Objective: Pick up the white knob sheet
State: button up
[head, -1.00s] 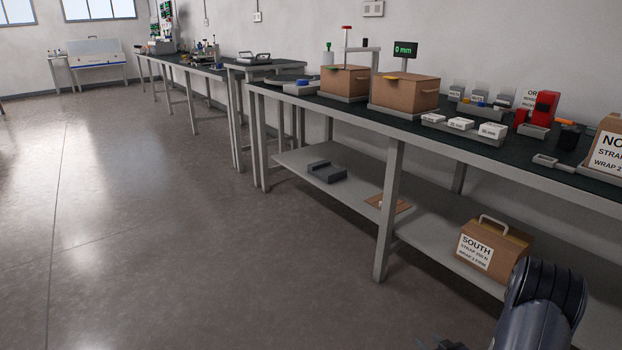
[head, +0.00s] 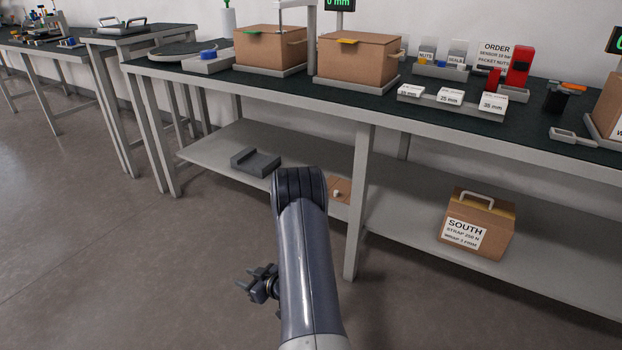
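A brown sheet with a small white knob (head: 337,193) lies on the lower shelf of the long bench, just left of a front leg. It appears to be the white knob sheet. My arm hides its left part. My gripper (head: 250,285) shows low in the head view, left of my arm, over the floor in front of the shelf. It is apart from the sheet, and nothing shows in it. Its fingers are too small and dark to tell whether they are open.
A grey cradle (head: 256,162) lies left of the sheet on the lower shelf (head: 400,215). A carton marked SOUTH (head: 478,222) stands to the right. The bench leg (head: 358,200) rises beside the sheet. Cartons (head: 357,60) and small boxes stand on the benchtop. The floor in front is clear.

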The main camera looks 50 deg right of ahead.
aim_at(340, 192)
jog(key=i+z, duration=0.4)
jog(key=i+j+z, duration=0.1)
jog(key=i+z, duration=0.3)
jog(key=i+j+z, duration=0.2)
jog(key=z, duration=0.2)
jog(key=i+j+z, duration=0.6)
jog(key=z, duration=0.15)
jog(key=i+j+z, duration=0.2)
jog(key=j+z, duration=0.15)
jog(key=i+j+z, duration=0.1)
jog(key=j+z, duration=0.25)
